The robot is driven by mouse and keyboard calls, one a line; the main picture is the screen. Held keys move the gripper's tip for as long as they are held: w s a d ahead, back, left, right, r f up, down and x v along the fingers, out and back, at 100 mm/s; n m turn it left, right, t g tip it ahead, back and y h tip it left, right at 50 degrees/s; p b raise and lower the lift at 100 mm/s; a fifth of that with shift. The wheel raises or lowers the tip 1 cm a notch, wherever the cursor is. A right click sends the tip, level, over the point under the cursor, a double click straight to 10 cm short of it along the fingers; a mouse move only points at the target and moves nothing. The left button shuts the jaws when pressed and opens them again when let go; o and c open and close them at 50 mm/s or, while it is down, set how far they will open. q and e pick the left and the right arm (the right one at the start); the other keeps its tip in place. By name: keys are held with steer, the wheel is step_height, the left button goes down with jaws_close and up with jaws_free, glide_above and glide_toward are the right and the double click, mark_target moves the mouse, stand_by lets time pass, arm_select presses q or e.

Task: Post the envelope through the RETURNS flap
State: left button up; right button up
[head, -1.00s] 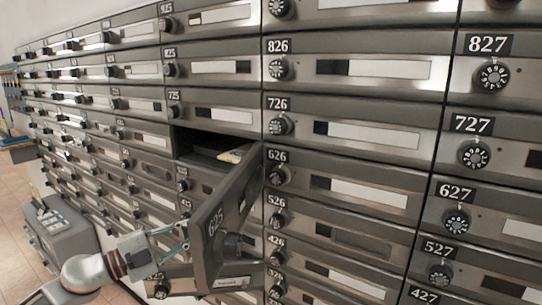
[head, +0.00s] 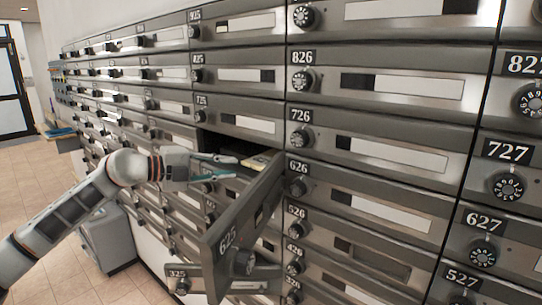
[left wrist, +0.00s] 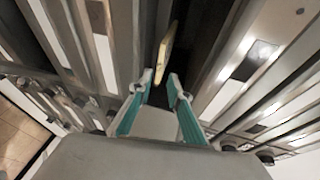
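The cream envelope (head: 260,161) lies inside the dark open compartment behind the door marked 625 (head: 246,222). In the left wrist view the envelope (left wrist: 166,50) shows edge-on, just beyond the fingertips and roughly in line with the gap between them. The fingers also show open in the left wrist view (left wrist: 160,80). I cannot see a flap labelled RETURNS. My right gripper is not in view.
The door 625 swings out toward me, right of and below my left gripper. A lower door marked 325 (head: 222,281) also stands out. Shut boxes with dials surround the opening. A grey cabinet (head: 108,240) stands at lower left, with tiled floor (head: 30,185) clear beyond it.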

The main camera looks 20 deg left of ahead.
mark_target(254, 168)
arm_select(q)
steer(key=p+x, duration=0.2)
steer(key=x, duration=0.2)
steer(key=shift+w+d, duration=0.25)
steer(key=shift+w, duration=0.05)
steer(key=p+x, duration=0.1)
steer(key=x, duration=0.1)
steer(key=shift+w+d+f, duration=0.1)
steer(key=shift+w+f, duration=0.05)
steer(key=shift+w, duration=0.05)
steer(key=shift+w+d, duration=0.2)
steer(key=shift+w, duration=0.05)
steer(key=shift+w+d+f, duration=0.2)
steer(key=shift+w+d, duration=0.05)
steer(key=shift+w, duration=0.05)
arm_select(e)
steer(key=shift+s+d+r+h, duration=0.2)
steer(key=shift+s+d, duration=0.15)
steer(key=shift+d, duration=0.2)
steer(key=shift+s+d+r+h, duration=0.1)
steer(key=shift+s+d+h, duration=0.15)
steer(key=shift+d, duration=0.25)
arm_select(q)
jaws_close()
steer(key=shift+f, duration=0.2)
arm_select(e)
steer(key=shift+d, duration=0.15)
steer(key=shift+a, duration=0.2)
